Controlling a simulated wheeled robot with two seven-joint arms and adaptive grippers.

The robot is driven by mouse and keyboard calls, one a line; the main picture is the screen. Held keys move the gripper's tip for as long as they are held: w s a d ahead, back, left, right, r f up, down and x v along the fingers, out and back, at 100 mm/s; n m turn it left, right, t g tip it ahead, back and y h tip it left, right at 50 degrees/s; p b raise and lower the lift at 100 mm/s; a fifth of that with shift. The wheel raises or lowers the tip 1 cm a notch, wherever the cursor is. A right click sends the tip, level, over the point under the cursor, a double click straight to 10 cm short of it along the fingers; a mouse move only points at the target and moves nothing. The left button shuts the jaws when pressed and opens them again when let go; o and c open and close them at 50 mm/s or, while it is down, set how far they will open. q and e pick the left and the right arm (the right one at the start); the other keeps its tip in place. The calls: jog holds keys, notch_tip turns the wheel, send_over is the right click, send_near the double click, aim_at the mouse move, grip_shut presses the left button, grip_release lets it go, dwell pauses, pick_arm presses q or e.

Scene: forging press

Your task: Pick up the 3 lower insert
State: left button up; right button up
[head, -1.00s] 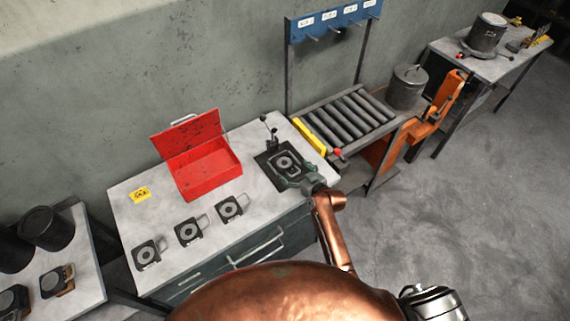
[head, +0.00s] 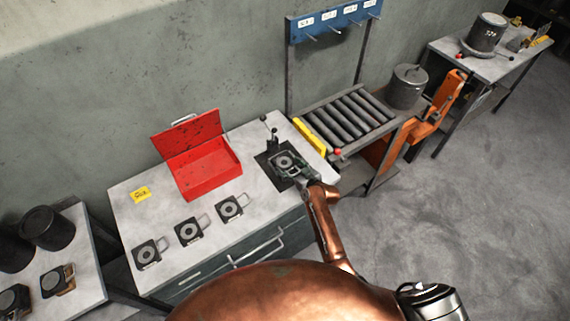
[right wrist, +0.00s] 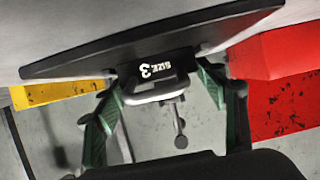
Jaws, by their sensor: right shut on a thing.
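The size 3 insert (head: 284,161) is a dark block with a round face, at the dark square plate (head: 263,158) on the right part of the bench. In the right wrist view its dark side (right wrist: 157,70) carries the label "SIZE 3", above a light loop handle (right wrist: 160,92). My right gripper (head: 299,173) reaches in from the front right and is shut on this insert at its handle side. Its green fingers (right wrist: 158,97) stand on both sides of the handle. I cannot tell whether the insert touches the plate. My left gripper is not in view.
Three similar handled inserts (head: 188,231) stand in a row along the bench front. An open red box (head: 205,172) sits behind them, and a small upright lever (head: 272,137) behind the plate. A roller table (head: 348,118) with a yellow edge is to the right.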

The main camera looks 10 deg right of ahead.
jog(key=c, duration=1.2)
jog(key=shift+w+r, duration=0.15)
jog(key=shift+r, duration=0.15)
jog(key=shift+c, duration=0.6)
